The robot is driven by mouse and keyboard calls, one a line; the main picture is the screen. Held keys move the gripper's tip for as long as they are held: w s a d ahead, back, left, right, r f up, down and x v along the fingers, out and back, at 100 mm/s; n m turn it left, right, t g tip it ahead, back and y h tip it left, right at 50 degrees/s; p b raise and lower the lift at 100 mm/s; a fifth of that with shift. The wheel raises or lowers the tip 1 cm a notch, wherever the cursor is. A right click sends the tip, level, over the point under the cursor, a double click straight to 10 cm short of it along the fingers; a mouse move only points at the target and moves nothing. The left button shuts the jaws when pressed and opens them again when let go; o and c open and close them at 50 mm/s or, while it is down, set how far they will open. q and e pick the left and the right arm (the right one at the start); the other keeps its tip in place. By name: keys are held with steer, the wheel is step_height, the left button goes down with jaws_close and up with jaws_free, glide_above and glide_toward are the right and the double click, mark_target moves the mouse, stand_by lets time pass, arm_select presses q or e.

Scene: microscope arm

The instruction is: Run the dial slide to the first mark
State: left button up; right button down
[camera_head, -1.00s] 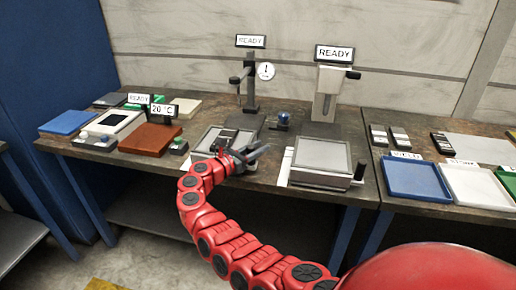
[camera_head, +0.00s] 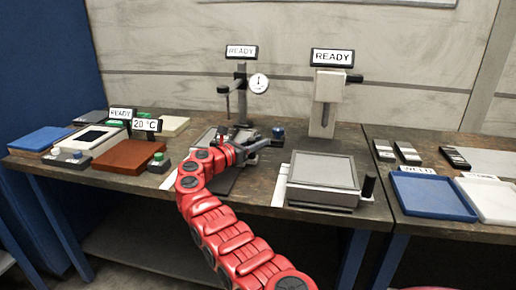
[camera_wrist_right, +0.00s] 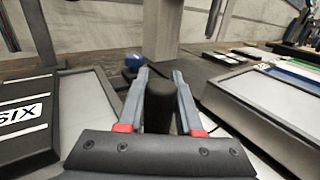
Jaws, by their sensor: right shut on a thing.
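The dial stand (camera_head: 242,97) with a round white dial (camera_head: 259,83) stands at the back of the middle table, under a READY sign. A low grey slide plate (camera_wrist_right: 83,104) below it shows in the wrist view; in the head view my arm largely covers it. A dark block with white lines and the label SIX (camera_wrist_right: 25,117) sits on the plate. My right gripper (camera_head: 262,147) is at the plate's right side. In the wrist view its fingers (camera_wrist_right: 160,78) are shut on an upright dark handle (camera_wrist_right: 157,108). Which mark the slide stands at cannot be read. My left gripper is out of view.
A second stand (camera_head: 326,105) with its own plate (camera_head: 324,170) and dark handle (camera_head: 369,184) is close on the right. A blue knob (camera_head: 278,132) sits behind my gripper. Blue (camera_head: 432,197) and white trays are far right; a brown block (camera_head: 128,157) is left.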

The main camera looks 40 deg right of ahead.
steer(key=c, duration=0.6)
jaws_free()
steer(key=a, duration=0.5)
steer(key=s+a, duration=0.1)
steer(key=a, duration=0.5)
steer(key=s+a+p, duration=0.1)
steer(key=a, duration=0.5)
steer(key=shift+a, duration=0.2)
